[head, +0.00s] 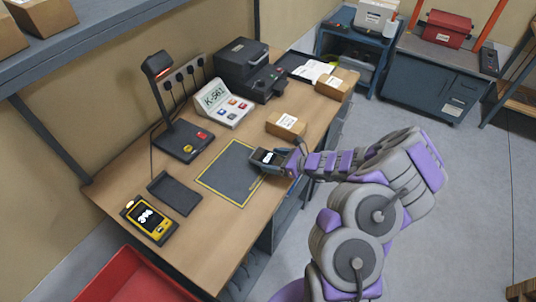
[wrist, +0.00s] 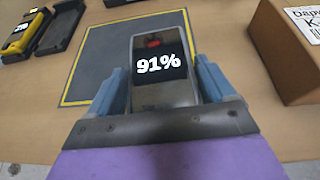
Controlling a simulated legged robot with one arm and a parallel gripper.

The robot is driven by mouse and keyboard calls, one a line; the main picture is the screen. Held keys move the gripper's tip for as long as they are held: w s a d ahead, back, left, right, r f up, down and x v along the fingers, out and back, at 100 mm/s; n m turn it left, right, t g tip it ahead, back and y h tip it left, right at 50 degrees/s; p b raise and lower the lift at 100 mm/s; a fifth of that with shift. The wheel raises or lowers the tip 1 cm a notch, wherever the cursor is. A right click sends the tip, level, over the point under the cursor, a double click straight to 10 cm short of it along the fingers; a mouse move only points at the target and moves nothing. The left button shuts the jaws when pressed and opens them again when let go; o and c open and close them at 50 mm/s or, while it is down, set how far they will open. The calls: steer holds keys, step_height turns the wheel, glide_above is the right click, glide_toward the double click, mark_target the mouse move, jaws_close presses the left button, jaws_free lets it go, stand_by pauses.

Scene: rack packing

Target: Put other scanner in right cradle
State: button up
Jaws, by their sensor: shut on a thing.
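My gripper (head: 272,160) is shut on a dark grey scanner (wrist: 160,62), whose screen reads 91% in the wrist view. It holds the scanner at the right edge of the dark mat (head: 228,172); I cannot tell whether the scanner touches it. A yellow scanner (head: 145,217) with a lit screen lies in the left cradle (head: 164,237) at the near left of the desk. The right cradle (head: 174,193), a dark tray, is empty beside it. Both cradles also show at the upper left of the wrist view, the right one (wrist: 62,27) empty.
A lamp stand (head: 182,143) rises behind the right cradle. A keypad display (head: 222,103), a black printer (head: 243,68) and cardboard boxes (head: 286,125) stand farther along the desk. A red bin (head: 130,282) is at the near edge. The mat is otherwise clear.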

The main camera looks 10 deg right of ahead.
steer(key=s+d+p, duration=0.1)
steer(key=s+d, duration=0.1)
steer(key=s, duration=0.3)
steer(key=s+d+r+p, duration=0.1)
steer(key=s+d, duration=0.2)
steer(key=s, duration=0.2)
steer(key=shift+d, duration=0.25)
steer(key=shift+s, duration=0.1)
